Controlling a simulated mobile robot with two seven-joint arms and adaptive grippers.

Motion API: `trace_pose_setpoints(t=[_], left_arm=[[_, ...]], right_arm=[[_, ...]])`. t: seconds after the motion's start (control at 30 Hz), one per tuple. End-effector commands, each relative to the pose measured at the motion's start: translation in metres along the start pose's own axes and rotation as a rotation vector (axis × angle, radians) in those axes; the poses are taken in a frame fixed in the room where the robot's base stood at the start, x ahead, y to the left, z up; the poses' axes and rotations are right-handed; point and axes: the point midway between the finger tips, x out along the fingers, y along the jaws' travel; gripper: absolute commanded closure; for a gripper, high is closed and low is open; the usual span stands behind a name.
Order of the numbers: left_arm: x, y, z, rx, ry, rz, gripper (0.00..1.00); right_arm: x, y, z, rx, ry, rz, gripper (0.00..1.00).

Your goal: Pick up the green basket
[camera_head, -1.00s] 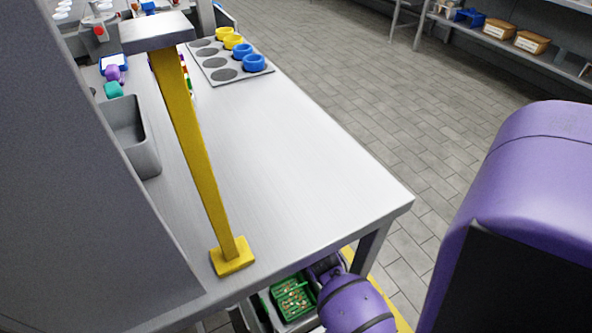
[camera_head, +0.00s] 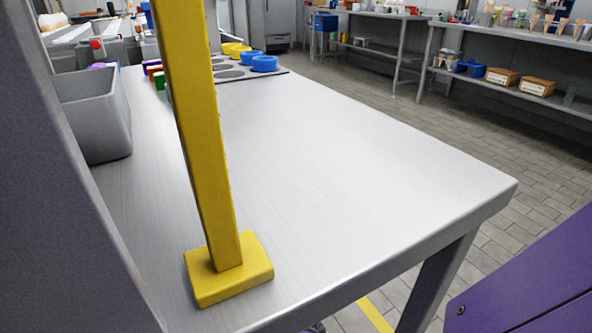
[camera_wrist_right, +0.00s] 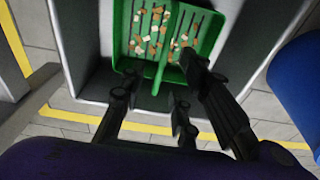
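The green basket (camera_wrist_right: 142,45) shows in the right wrist view. It holds several small brown and white pieces and sits inside a grey bin (camera_wrist_right: 84,50). A green handle strip (camera_wrist_right: 158,82) sticks out from its near side. My right gripper (camera_wrist_right: 160,77) is open, its dark fingers on either side of the handle strip and apart from each other. I cannot tell whether they touch it. The basket and right gripper are out of the head view. My left gripper is in neither view.
A metal table (camera_head: 340,150) fills the head view, with a yellow post (camera_head: 230,280) standing on it. A blue object (camera_wrist_right: 300,85) is right of the basket's bin.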

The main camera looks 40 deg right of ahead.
Motion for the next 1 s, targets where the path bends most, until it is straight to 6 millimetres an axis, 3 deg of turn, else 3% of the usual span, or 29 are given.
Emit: trace_pose_setpoints(t=[0.33,0.6,0.83,1.0], left_arm=[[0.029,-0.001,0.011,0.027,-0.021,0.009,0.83],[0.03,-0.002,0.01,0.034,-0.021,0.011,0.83],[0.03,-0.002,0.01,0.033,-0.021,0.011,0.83],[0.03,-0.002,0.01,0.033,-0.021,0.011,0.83]], right_arm=[[0.049,0.0,0.007,-0.003,0.0,0.002,0.71],[0.052,-0.001,0.006,-0.003,0.001,-0.003,0.71],[0.052,-0.001,0.006,-0.003,0.001,-0.002,0.98],[0.052,-0.001,0.006,-0.003,0.001,-0.002,1.0]])
